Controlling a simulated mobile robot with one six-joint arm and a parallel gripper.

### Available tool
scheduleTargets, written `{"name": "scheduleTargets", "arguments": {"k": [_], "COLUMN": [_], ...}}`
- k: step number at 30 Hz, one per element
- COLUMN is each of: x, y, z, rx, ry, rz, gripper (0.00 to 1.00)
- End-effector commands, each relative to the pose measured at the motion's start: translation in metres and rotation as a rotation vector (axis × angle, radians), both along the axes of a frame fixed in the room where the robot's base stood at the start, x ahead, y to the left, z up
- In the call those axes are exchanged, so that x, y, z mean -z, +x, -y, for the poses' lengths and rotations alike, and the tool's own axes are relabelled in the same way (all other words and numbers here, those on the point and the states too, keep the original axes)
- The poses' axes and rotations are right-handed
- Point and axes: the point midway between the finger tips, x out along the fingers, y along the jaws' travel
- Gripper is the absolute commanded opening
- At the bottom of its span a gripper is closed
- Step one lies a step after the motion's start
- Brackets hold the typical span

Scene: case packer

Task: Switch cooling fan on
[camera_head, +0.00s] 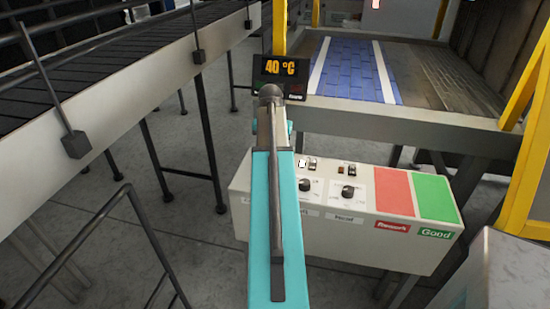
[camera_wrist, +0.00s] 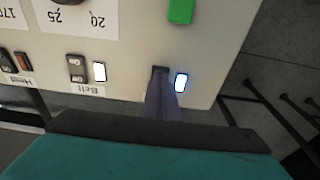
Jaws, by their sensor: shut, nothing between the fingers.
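The control box (camera_head: 350,233) has knobs and small rocker switches on its sloped top. In the wrist view my gripper (camera_wrist: 160,84) is shut and empty. Its tips are over a dark rocker switch (camera_wrist: 159,69), which they partly cover; I cannot tell whether they touch it. A lamp (camera_wrist: 181,82) beside that switch glows bluish white. The label of this switch is hidden, so I cannot read whether it is the cooling fan's. In the head view my arm hides the gripper and this part of the box.
A switch (camera_wrist: 76,68) labelled Belt with a white lamp (camera_wrist: 99,71) is left of my gripper. A display (camera_head: 281,77) reads 40 °C. Red (camera_head: 394,192) and green (camera_head: 436,198) panels are at the box's right. A conveyor (camera_head: 110,85) and a railing (camera_head: 95,240) stand left.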

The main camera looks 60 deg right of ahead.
Motion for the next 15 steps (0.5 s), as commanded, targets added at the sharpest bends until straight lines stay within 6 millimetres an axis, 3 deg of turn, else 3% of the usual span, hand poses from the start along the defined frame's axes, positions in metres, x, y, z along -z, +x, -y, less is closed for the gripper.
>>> {"name": "scheduleTargets", "arguments": {"k": [15], "x": [-0.029], "y": [0.000], "z": [0.000], "rx": [0.000], "ry": [0.000], "rz": [0.000], "gripper": [0.00]}}
